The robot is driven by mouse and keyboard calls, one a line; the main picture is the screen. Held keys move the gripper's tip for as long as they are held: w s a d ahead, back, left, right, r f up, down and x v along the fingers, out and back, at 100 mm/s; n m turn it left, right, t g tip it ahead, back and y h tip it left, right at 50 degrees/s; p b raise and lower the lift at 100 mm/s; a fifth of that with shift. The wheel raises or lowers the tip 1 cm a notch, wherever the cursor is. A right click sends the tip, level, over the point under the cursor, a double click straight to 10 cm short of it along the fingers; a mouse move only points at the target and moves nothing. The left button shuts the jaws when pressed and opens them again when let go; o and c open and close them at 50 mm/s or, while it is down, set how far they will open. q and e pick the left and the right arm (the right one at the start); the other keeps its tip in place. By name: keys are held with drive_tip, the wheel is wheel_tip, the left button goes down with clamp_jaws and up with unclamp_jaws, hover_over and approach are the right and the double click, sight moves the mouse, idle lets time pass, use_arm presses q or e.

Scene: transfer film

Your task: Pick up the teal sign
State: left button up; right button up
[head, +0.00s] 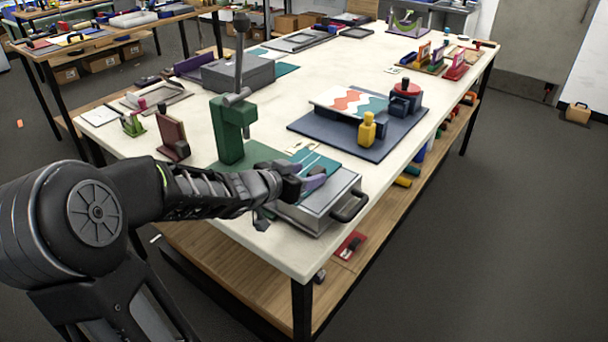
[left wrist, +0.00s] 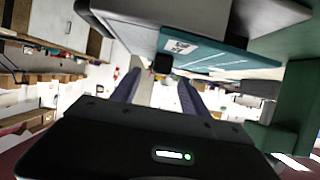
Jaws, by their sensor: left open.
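The teal sign (head: 328,162) is a flat panel with pale stripes. It lies on top of a grey metal box (head: 312,215) with a black handle at the near corner of the table. My left gripper (head: 318,176) is at the sign's near left edge, its purple fingers over the box. In the left wrist view, the left gripper (left wrist: 160,82) has its fingers apart with a gap between them. The teal sign (left wrist: 225,62), with a small white label, is just beyond the fingertips. I cannot tell whether they touch it. My right gripper is not in view.
A green press (head: 230,135) with a tall lever stands just behind my left gripper. A dark blue mat (head: 375,150) holds a zigzag-patterned board (head: 348,101), a yellow bottle (head: 367,129) and a red-topped item. Small stands line the far right edge. The table's middle is mostly clear.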

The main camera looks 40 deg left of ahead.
sight(316, 171)
use_arm(q)
drive_tip(key=shift+w+f, duration=0.15)
drive_tip(key=shift+w, duration=0.3)
drive_tip(key=x, duration=0.5)
drive_tip(key=shift+w, duration=0.15)
drive_tip(key=shift+c, duration=0.3)
clamp_jaws()
idle(0.5)
